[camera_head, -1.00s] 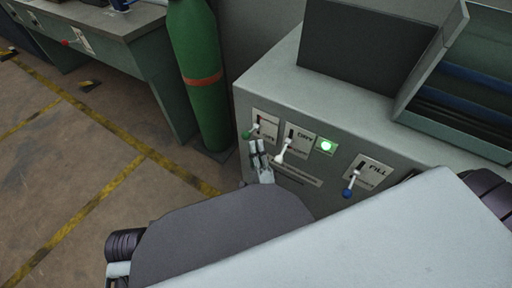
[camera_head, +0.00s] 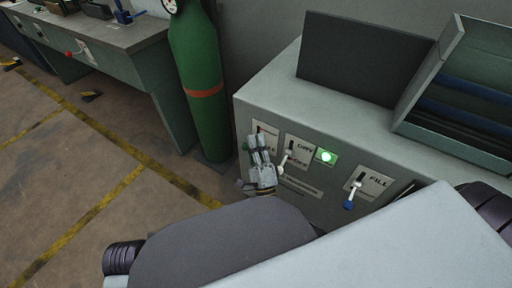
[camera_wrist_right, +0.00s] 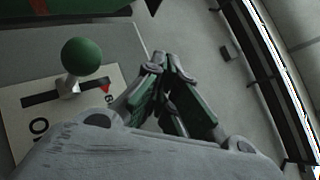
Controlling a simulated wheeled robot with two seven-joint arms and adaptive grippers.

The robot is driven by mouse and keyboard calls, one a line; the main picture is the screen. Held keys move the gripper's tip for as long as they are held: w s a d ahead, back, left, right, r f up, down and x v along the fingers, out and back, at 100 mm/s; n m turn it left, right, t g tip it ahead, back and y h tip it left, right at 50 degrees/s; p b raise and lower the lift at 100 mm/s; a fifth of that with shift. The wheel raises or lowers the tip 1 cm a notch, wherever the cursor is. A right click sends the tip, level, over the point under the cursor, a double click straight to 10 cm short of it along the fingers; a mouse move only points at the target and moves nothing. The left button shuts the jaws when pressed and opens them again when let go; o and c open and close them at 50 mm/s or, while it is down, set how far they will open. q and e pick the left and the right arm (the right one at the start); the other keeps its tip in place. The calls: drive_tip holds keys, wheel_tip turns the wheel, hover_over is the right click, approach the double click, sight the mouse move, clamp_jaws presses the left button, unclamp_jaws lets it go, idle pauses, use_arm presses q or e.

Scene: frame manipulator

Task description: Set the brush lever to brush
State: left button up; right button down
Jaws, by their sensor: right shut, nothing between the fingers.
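In the wrist view a lever with a green ball knob (camera_wrist_right: 82,56) stands in a dark slot on a pale label plate (camera_wrist_right: 40,105). The plate's lettering is only partly legible, and I cannot read "brush" on it. My right gripper (camera_wrist_right: 172,62) is shut and empty, to the right of the knob and apart from it. My left gripper is not in view.
To the right on the cabinet front are a white-knobbed lever (camera_head: 285,159), a lit green lamp (camera_head: 326,156) and a blue-knobbed lever (camera_head: 348,205) on a plate reading "FILL". A green gas cylinder (camera_head: 205,110) stands left of the cabinet. A workbench (camera_head: 110,38) is farther left.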

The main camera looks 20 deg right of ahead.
drive_tip(key=shift+r, duration=0.55)
drive_tip(key=shift+a, duration=0.1)
